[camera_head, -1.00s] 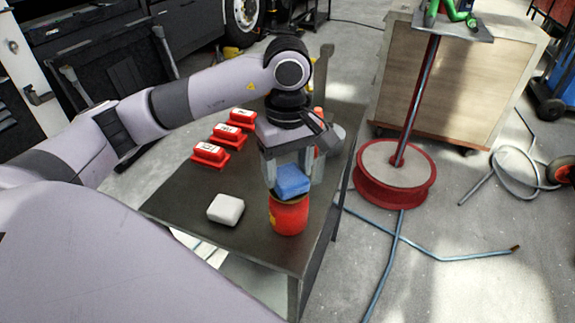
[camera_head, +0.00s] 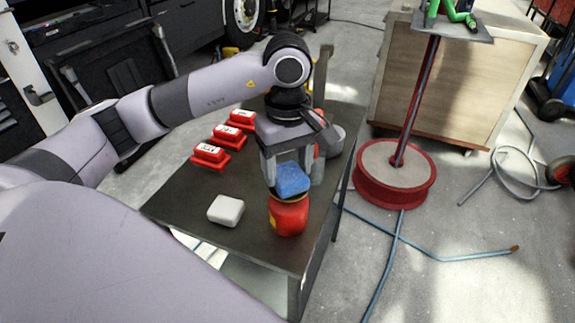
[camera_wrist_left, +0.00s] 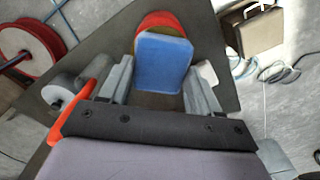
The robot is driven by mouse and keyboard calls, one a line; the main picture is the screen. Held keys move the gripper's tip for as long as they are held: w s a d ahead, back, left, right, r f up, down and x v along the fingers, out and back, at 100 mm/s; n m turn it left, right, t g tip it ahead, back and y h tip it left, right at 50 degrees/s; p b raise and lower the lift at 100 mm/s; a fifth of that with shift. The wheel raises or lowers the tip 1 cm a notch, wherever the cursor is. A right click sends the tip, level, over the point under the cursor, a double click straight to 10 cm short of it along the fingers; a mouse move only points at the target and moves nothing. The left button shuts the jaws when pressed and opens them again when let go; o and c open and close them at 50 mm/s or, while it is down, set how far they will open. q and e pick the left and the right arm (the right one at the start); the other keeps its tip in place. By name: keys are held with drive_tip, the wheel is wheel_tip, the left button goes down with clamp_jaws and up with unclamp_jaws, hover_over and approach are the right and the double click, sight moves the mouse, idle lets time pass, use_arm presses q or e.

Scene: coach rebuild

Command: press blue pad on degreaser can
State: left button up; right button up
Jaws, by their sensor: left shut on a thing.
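The red degreaser can (camera_head: 288,218) stands on the dark table near its right front edge. It also shows in the left wrist view (camera_wrist_left: 158,20), partly hidden behind the blue pad. The blue pad (camera_head: 292,179) is at the top of the can and appears to touch it; the exact contact is hidden. It also shows in the left wrist view (camera_wrist_left: 163,62). My left gripper (camera_head: 289,172) points down over the can, shut on the blue pad with a finger on each side. My right gripper is not in view.
A white block (camera_head: 225,209) lies left of the can. Several red objects with white labels (camera_head: 210,153) stand farther back on the table (camera_head: 185,208). A tape-like roll (camera_wrist_left: 60,92) and an orange-red item are close beside the gripper. A red-rimmed reel base (camera_head: 395,175) stands on the floor at right.

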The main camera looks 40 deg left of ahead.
sight(287, 172)
use_arm(q)
drive_tip(key=shift+r+p, duration=1.6)
drive_tip(key=shift+r, duration=1.45)
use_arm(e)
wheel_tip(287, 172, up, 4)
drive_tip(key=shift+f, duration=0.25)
